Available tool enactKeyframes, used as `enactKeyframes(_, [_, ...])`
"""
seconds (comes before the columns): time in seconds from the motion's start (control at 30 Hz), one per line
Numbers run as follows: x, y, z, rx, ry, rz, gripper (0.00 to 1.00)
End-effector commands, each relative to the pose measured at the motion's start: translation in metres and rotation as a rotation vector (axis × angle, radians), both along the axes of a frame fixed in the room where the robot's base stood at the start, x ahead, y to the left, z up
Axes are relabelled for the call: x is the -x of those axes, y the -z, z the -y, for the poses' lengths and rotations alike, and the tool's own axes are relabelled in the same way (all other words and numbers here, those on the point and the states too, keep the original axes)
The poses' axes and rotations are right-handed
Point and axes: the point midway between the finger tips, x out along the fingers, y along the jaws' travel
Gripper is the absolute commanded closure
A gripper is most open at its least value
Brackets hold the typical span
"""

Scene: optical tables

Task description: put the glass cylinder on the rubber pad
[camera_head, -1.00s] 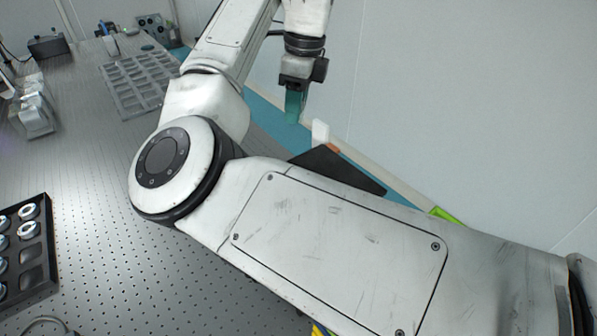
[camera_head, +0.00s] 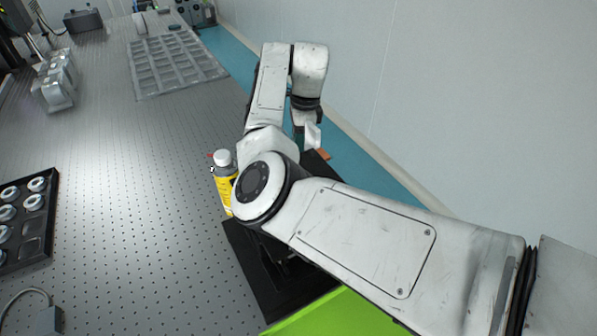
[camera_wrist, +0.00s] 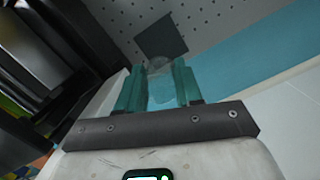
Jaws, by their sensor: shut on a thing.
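My gripper (camera_wrist: 159,70) has teal fingers and is shut on the clear glass cylinder (camera_wrist: 162,90), which shows faintly between them in the wrist view. A dark square, which looks like the rubber pad (camera_wrist: 161,36), lies flat on the perforated table beyond the fingertips. In the head view my arm hides most of the gripper and the cylinder, and I cannot make out the pad there.
A yellow bottle with a white cap (camera_head: 224,183) stands on the perforated table (camera_head: 130,190) left of my arm. A black tray of round parts (camera_head: 30,215) is at far left and a grey compartment tray (camera_head: 175,62) at the back. A white wall (camera_head: 460,110) bounds the right.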

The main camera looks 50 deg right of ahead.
Motion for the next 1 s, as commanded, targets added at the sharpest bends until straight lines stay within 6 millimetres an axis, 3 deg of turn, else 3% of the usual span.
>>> enactKeyframes(0.1, [0.001,0.029,0.000,-0.002,0.000,-0.004,0.98])
enactKeyframes(0.3, [0.001,0.067,0.000,0.000,0.000,-0.002,0.98])
enactKeyframes(0.73, [0.001,0.113,0.000,-0.001,0.001,-0.002,0.98])
enactKeyframes(1.0, [0.000,0.118,0.000,0.001,0.001,0.001,0.98])
